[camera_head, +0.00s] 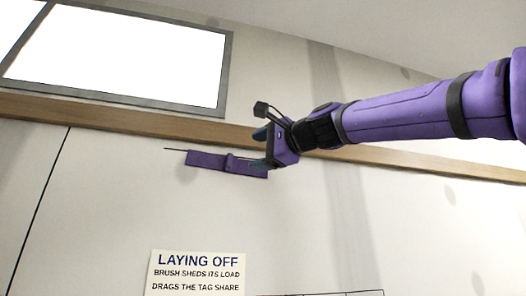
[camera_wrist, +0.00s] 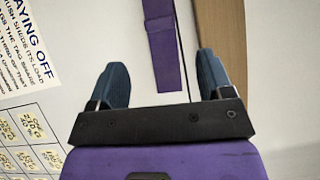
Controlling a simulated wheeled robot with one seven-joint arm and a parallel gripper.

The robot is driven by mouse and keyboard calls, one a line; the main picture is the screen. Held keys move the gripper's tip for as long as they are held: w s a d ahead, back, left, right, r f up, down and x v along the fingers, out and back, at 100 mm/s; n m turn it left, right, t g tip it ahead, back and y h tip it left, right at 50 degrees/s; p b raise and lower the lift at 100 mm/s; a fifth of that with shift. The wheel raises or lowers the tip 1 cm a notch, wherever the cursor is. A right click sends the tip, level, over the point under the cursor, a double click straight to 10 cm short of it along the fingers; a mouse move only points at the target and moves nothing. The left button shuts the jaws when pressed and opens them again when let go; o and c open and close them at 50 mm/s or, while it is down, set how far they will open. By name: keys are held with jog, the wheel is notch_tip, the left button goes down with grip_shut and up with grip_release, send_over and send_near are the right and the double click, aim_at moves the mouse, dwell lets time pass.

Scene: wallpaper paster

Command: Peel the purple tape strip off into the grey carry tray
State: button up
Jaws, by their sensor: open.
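The purple tape strip (camera_head: 210,160) is on the pale wall, just below the wooden rail. It has a raised fold or tab near its middle, and a thin dark line runs along its upper edge. In the wrist view the strip (camera_wrist: 162,45) lies ahead of my gripper, between the lines of the two fingers. My gripper (camera_head: 262,148) is at the strip's right end in the head view. Its blue fingers stand apart in the wrist view (camera_wrist: 160,82), with nothing held between them. I cannot tell whether they touch the strip. The grey carry tray is not in view.
A wooden rail (camera_head: 100,113) runs along the wall above the strip, with a bright framed window or panel (camera_head: 120,55) over it. A "LAYING OFF" sign (camera_head: 197,273) is on the wall below. A sheet of small labelled squares (camera_wrist: 28,135) shows at lower left in the wrist view.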

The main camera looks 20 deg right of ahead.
aim_at(232, 160)
jog(key=x, duration=0.9)
jog(key=shift+w, duration=0.2)
jog(key=c, duration=0.9)
